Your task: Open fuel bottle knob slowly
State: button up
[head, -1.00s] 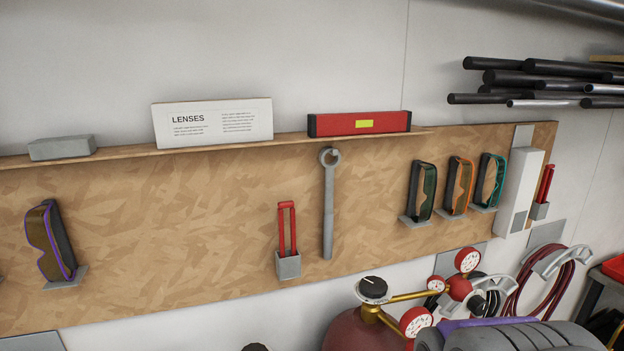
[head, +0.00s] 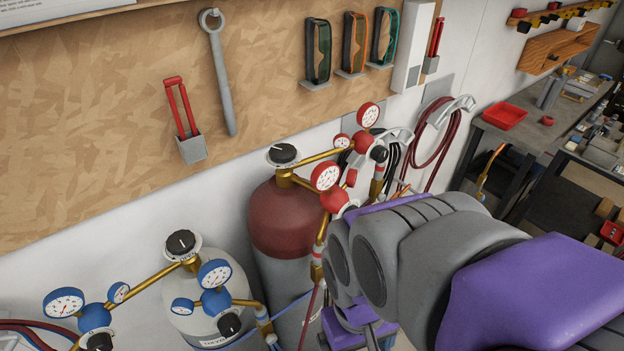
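A dark red gas bottle (head: 284,222) stands against the wall in the middle of the head view. A black round knob (head: 283,153) sits on top of it on a brass valve. A grey-white bottle (head: 207,318) with blue gauges stands to its left, also with a black knob (head: 180,243) on top. My purple and grey arm reaches in from the right, beside the red bottle. My gripper's fingertips are not visible; the arm's end runs out at the bottom edge. Nothing touches either knob.
Red-rimmed gauges (head: 326,177) and brass pipes stick out right of the red bottle. A tool board (head: 120,150) with a wrench (head: 222,80) hangs above. A dark red hose (head: 437,140) hangs on the wall. A workbench with a red tray (head: 502,115) stands at right.

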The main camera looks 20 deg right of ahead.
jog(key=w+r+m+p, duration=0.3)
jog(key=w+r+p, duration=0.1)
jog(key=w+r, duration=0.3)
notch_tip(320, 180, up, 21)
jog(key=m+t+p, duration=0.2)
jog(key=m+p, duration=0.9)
jog(key=p, duration=0.5)
send_over(282, 149)
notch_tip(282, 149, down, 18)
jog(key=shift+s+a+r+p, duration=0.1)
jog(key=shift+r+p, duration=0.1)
jog(key=shift+p, duration=0.7)
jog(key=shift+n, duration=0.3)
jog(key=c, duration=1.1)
